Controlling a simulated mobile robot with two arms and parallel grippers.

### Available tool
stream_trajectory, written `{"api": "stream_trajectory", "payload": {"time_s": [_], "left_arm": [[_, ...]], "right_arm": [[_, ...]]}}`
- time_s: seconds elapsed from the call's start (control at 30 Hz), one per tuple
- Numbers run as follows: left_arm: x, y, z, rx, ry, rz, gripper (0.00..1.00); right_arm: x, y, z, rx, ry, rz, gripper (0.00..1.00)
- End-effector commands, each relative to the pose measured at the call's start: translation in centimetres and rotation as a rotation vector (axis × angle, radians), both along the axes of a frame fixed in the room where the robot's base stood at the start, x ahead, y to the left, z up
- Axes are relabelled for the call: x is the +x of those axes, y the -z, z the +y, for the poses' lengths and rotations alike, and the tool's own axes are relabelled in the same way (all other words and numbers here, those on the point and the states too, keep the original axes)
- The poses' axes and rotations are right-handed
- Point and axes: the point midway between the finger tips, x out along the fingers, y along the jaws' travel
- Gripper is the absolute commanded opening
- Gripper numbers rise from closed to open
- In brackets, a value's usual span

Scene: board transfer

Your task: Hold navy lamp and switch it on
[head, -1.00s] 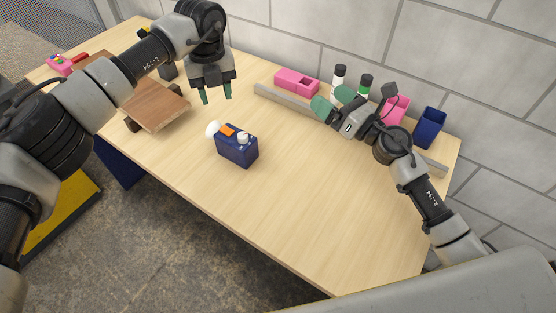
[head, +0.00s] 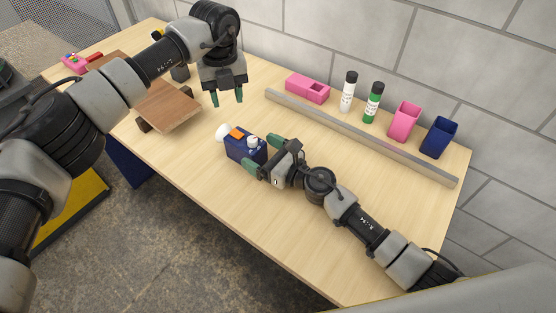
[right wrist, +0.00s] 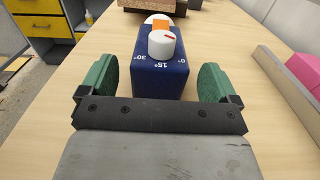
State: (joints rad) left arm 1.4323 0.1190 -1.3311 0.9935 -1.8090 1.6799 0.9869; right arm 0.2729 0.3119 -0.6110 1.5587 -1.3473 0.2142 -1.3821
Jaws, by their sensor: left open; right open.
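The navy lamp (head: 236,150) is a blue box on the table, with a white dome at its far left end, an orange patch and a white knob on top. In the right wrist view the navy lamp (right wrist: 160,82) lies between the open fingers, with a gap on each side. Its knob (right wrist: 162,44) has a red mark near angle numbers 0°, 15° and 30°. My right gripper (head: 262,153) is open at the lamp's near right end. My left gripper (head: 228,100) is open and empty, pointing down above the table behind the lamp.
A wooden board (head: 172,112) rests on supports at left. A grey rail (head: 350,132) runs along the back. Behind it are a pink block (head: 307,88), white bottle (head: 348,92), green bottle (head: 372,102), pink cup (head: 404,121) and blue cup (head: 439,138). The front right tabletop is clear.

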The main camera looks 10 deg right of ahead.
Motion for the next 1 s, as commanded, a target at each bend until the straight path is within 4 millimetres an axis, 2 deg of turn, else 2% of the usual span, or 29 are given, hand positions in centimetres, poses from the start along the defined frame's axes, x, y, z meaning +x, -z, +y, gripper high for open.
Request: {"api": "stream_trajectory", "payload": {"time_s": [0.07,0.23,0.63,1.0], "left_arm": [[0.0,0.0,0.0,0.000,0.000,0.000,0.43],[0.0,0.0,0.0,0.000,0.000,0.000,0.43],[0.0,0.0,0.0,0.000,0.000,0.000,0.43],[0.0,0.0,0.0,0.000,0.000,0.000,0.43]], "right_arm": [[0.9,-0.1,1.0,0.001,-0.002,-0.001,0.92],[2.1,0.0,2.2,0.001,-0.001,0.001,0.92],[2.6,0.0,2.6,0.000,-0.001,0.000,0.90],[2.5,0.0,2.6,-0.001,-0.001,0.001,0.33]]}}
